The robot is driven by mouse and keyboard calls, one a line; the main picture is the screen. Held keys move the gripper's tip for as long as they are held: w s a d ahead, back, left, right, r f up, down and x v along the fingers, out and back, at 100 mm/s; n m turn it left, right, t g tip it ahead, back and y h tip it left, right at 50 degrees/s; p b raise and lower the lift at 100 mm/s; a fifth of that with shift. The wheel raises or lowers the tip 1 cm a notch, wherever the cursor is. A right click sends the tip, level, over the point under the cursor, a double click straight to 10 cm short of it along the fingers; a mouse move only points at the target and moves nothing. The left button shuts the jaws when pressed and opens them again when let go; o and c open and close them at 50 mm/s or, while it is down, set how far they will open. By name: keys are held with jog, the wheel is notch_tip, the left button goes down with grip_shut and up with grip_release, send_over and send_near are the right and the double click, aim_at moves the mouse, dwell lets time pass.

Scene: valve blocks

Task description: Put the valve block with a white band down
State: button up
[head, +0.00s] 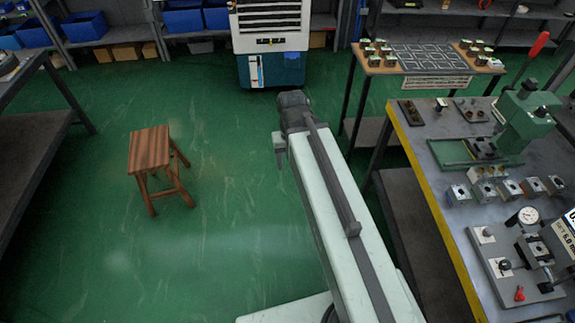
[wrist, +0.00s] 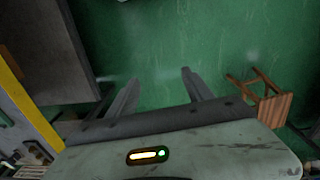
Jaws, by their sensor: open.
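My gripper (wrist: 160,76) is open and empty in the wrist view, with its two fingers spread over bare green floor. In the head view my gripper (head: 280,155) hangs at the far end of my arm, above the floor and left of the benches. Several metal valve blocks (head: 510,190) stand in a row on the grey workbench (head: 440,160) at the right. Several small brown blocks (head: 375,60) with pale tops stand on the table (head: 415,72) behind it. I cannot make out which block has a white band. No block is between my fingers.
A wooden stool (head: 150,152) stands on open floor at the left; it also shows in the wrist view (wrist: 273,108). A green press (head: 525,115) and a gauge fixture (head: 515,255) occupy the workbench. A cabinet (head: 270,45) stands at the back. Floor between stool and workbench is clear.

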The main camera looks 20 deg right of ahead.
jog(key=shift+o, duration=0.2)
jog(key=shift+s+a+n, duration=0.2)
jog(key=shift+s+a, duration=0.15)
jog(key=shift+a, duration=0.25)
jog(key=shift+s+a+n, duration=0.2)
jog(key=shift+s+a, duration=0.1)
jog(key=shift+a, duration=0.25)
jog(key=shift+w, duration=0.1)
